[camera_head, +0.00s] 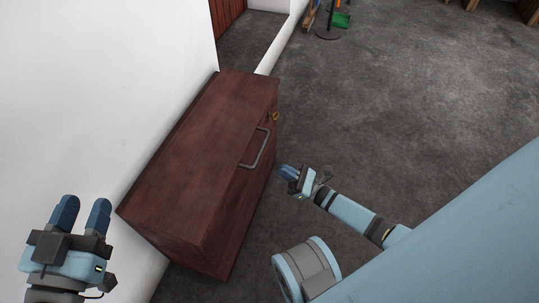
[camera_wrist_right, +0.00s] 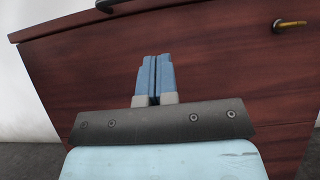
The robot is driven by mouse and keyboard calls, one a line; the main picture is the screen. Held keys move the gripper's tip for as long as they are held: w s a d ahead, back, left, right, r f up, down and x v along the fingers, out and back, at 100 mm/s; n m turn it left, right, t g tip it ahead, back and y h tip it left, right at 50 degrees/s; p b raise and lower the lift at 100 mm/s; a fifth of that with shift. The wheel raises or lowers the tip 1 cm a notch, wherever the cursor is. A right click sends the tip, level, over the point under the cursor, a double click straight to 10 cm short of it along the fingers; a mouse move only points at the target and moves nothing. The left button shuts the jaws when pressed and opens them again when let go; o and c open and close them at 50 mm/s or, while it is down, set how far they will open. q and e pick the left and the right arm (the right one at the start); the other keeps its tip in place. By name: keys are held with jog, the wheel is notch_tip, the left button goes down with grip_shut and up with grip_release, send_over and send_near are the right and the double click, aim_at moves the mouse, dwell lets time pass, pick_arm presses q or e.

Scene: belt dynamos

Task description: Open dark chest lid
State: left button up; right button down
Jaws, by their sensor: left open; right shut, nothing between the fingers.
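The dark chest (camera_head: 202,160) is reddish-brown wood and stands against the white wall, its lid down. A grey bar handle (camera_head: 256,148) sits at the lid's front edge, with a small brass fitting (camera_head: 274,117) beyond it. In the right wrist view the chest front (camera_wrist_right: 225,80) fills most of the picture, with a brass piece (camera_wrist_right: 290,24) at upper right. My right gripper (camera_head: 288,173) is shut and empty, in front of the chest and apart from the handle. It also shows in the right wrist view (camera_wrist_right: 155,60). My left gripper (camera_head: 82,208) is open and empty, left of the chest.
The white wall (camera_head: 100,90) runs along the chest's left side. The grey floor (camera_head: 400,90) is clear to the right. A dark stand (camera_head: 327,33) and a green item (camera_head: 342,19) are far off at the top.

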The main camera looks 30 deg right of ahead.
pick_arm(q)
jog(key=shift+w+a+m+b, duration=0.2)
jog(key=shift+w+m+b, duration=0.05)
jog(key=shift+m+b, duration=0.3)
pick_arm(e)
jog(key=w+a+r, duration=0.3)
jog(key=r, duration=0.3)
jog(key=shift+w+a+r, duration=0.2)
jog(key=shift+w+r, duration=0.2)
pick_arm(q)
jog(key=shift+r, duration=0.1)
